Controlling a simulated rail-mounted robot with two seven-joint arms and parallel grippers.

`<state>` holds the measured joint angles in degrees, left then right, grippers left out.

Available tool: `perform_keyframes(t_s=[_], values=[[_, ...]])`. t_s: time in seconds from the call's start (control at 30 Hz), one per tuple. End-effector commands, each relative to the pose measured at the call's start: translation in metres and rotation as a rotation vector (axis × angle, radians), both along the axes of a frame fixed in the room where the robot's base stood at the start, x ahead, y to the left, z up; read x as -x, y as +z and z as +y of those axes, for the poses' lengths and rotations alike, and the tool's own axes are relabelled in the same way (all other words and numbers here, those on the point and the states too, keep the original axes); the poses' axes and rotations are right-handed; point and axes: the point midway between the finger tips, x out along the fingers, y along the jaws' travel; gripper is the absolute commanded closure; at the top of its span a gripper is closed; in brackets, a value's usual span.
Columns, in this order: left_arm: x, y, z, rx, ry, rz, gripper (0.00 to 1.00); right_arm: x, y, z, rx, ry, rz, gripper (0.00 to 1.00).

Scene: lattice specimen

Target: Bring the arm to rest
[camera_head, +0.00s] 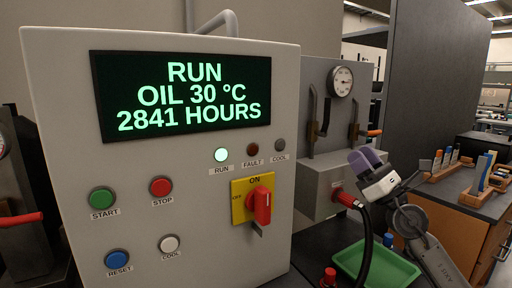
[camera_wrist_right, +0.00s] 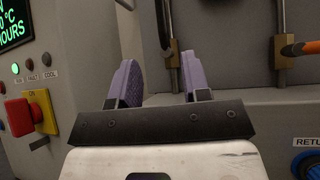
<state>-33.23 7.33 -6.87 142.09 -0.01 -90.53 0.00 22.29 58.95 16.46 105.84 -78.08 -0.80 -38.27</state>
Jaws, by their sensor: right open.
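My right arm comes in from the lower right in the head view. Its right gripper (camera_head: 366,160) has purple fingers and stands beside the grey box with the red hose fitting. In the right wrist view the two fingers of the gripper (camera_wrist_right: 160,80) are apart with nothing between them. They point at the grey machine front (camera_wrist_right: 235,115), and I cannot tell the exact gap. My left gripper is in neither view.
A grey control cabinet (camera_head: 130,170) reads RUN, OIL 30 °C, 2841 HOURS, with its RUN lamp (camera_head: 221,155) lit. A red rotary switch (camera_head: 262,204) sits on its front. A black hose (camera_head: 367,245) hangs near my right arm, above a green tray (camera_head: 392,270).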

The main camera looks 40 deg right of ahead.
Motion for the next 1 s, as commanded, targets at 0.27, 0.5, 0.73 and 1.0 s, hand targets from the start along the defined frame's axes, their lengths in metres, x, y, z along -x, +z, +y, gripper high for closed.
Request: perform_keyframes(t_s=[0.27, 0.5, 0.73, 1.0], values=[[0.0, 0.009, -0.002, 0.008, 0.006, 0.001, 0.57, -0.002, 0.004, 0.002, -0.022, 0.015, 0.001, 0.57], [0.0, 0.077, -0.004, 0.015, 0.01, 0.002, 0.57, -0.013, 0.015, 0.02, -0.27, 0.148, 0.016, 0.57], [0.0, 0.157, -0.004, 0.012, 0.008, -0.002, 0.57, -0.018, 0.01, 0.038, -0.662, 0.283, 0.049, 0.57], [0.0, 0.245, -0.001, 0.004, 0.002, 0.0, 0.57, -0.008, -0.007, 0.062, -1.151, 0.344, 0.102, 0.57]])
